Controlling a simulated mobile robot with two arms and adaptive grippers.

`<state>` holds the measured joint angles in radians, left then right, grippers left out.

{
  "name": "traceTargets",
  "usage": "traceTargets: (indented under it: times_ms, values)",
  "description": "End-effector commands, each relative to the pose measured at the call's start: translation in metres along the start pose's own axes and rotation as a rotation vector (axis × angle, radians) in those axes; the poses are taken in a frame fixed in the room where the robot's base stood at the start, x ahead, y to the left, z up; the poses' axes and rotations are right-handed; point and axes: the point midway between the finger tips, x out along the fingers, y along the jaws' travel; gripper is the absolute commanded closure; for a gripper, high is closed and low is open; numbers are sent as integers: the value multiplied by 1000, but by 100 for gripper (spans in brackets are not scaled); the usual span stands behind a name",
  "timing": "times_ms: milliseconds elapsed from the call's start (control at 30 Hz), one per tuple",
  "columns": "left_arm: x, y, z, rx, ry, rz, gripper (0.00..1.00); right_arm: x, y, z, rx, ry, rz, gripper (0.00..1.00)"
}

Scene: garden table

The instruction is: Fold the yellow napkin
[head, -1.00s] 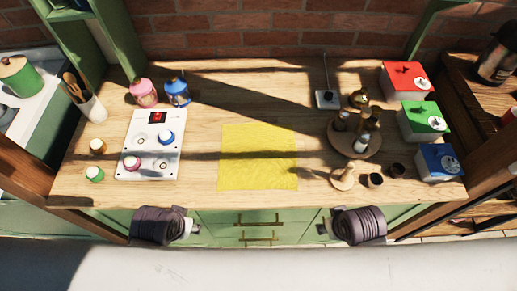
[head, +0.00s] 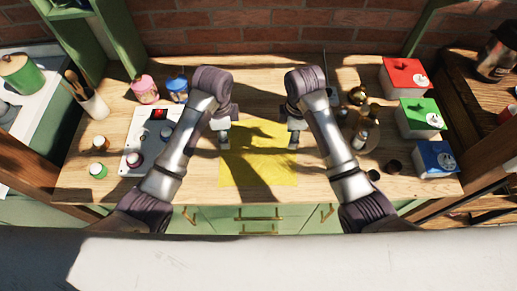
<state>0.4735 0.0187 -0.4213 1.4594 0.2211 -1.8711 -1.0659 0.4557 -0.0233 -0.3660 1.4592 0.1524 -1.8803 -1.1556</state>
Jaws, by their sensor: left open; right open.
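The yellow napkin (head: 258,165) lies flat and spread out in the middle of the wooden table, in the head view. My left gripper (head: 223,142) is open above the napkin's left edge, toward its far half. My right gripper (head: 293,140) is open above the napkin's right edge, at about the same depth. Both point down and hold nothing. I cannot tell whether the fingertips touch the cloth. The grippers and their shadows cover parts of the napkin's side edges and far corners.
A white panel (head: 133,163) with jars stands on the left, partly behind my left arm. Pink (head: 145,89) and blue (head: 177,90) jars stand behind it.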

Motion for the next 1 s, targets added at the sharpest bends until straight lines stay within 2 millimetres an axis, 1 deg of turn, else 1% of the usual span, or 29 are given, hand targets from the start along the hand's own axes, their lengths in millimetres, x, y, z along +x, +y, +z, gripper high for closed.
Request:
traceTargets:
  times_ms: [67, 167, 500, 600, 767, 1000]
  values:
    - [-2, -6, -1, 34, -11, 8, 52, -3, 6, -2, -36, -9, -8, 52]
    - [4, -7, -1, 47, -14, 12, 52, 4, 7, -2, -51, -12, -13, 52]
    - [55, -6, 0, 44, -13, 12, 52, 54, 6, -2, -48, -10, -13, 52]
    - [65, -6, -1, 44, -12, 11, 52, 65, 6, -2, -48, -9, -12, 52]
    - [74, -6, -1, 43, -11, 9, 52, 74, 6, -1, -47, -10, -10, 52]
    - [75, -7, 0, 43, -12, 8, 52, 75, 6, -1, -47, -10, -9, 52]
